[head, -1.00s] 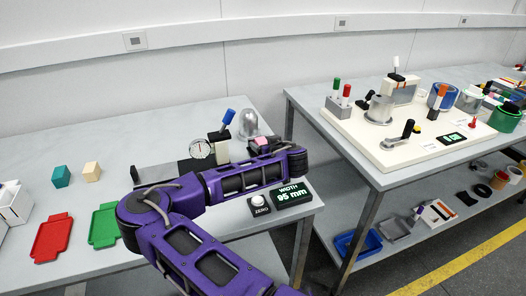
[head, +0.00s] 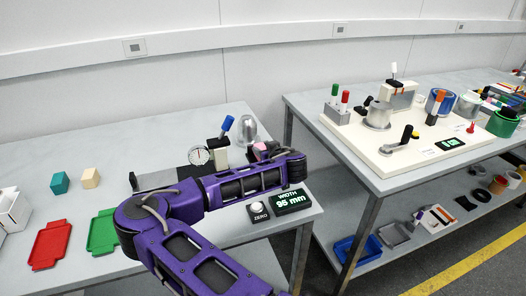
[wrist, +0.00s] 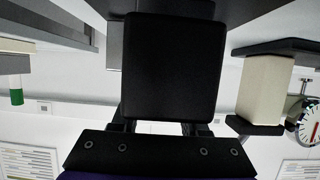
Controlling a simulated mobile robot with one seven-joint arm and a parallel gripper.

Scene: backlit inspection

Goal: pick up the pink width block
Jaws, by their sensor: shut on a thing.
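The pink width block (head: 260,147) shows in the head view as a small pink patch at the gauge, right of the dial (head: 199,155) and below the clear dome. My gripper (head: 265,151) is at the block and shut on it; my purple arm and the dark gripper parts hide most of the block. In the wrist view my black gripper (wrist: 172,66) fills the middle, and the block cannot be seen there. Whether the block is clear of the gauge cannot be told.
The beige gauge post with the blue-tipped lever (head: 226,124) stands just left of my gripper. The width display (head: 291,201) reads 95 mm, beside the zero button (head: 258,210). Red (head: 49,244) and green (head: 103,232) trays lie front left; teal (head: 59,182) and cream (head: 91,178) blocks stand behind.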

